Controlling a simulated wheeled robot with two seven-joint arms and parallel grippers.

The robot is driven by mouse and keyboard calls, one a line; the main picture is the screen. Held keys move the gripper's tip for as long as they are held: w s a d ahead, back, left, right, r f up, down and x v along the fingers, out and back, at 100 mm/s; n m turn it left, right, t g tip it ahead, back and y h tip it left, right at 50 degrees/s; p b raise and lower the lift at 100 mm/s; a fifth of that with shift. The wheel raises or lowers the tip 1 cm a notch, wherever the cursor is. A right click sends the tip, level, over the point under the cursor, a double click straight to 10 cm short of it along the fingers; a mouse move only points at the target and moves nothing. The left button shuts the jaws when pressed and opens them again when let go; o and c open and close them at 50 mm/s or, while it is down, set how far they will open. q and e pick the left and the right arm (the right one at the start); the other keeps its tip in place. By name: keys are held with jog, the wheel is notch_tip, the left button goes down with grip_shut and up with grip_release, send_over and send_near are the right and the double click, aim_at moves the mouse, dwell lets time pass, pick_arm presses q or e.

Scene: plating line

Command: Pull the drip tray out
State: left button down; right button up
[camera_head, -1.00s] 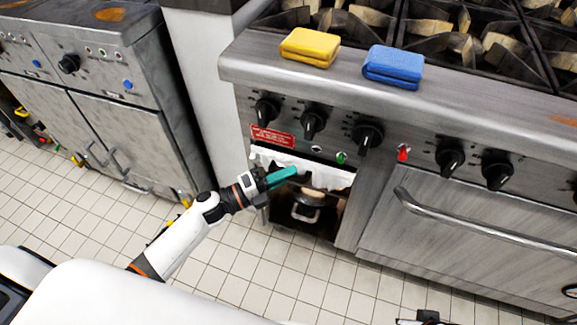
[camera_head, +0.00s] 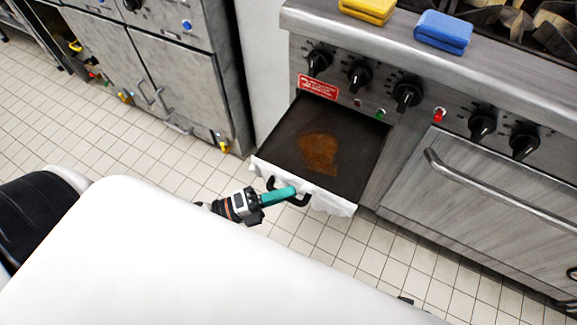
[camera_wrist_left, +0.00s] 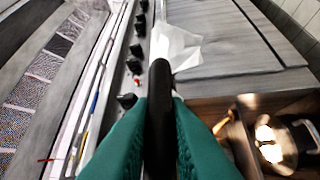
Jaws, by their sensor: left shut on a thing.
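The drip tray (camera_head: 275,140) is a dark, shallow tray with a brown stain. It sticks out of the stove front below the knobs, well open. Its front edge carries a crumpled white cover (camera_head: 330,203) and a black handle (camera_head: 298,200). My left gripper (camera_head: 290,192) has teal fingers and is shut on the handle. In the left wrist view the black handle (camera_wrist_left: 160,115) runs between the two teal fingers, and part of the white cover (camera_wrist_left: 177,46) shows beyond it. My right gripper cannot be made out.
A yellow sponge (camera_head: 368,8) and a blue sponge (camera_head: 443,31) lie on the stove's front ledge. An oven door handle (camera_head: 500,200) juts out at the right. A metal pot (camera_wrist_left: 275,142) stands in the compartment beneath. Tiled floor is clear around the tray's left side.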

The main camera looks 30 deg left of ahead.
jog(key=shift+f, duration=0.1)
pick_arm(q)
jog(key=c, duration=1.7)
grip_release()
jog(key=v, duration=1.2)
pick_arm(e)
jog(key=shift+w+r, duration=0.2)
jog(key=shift+r, duration=0.35)
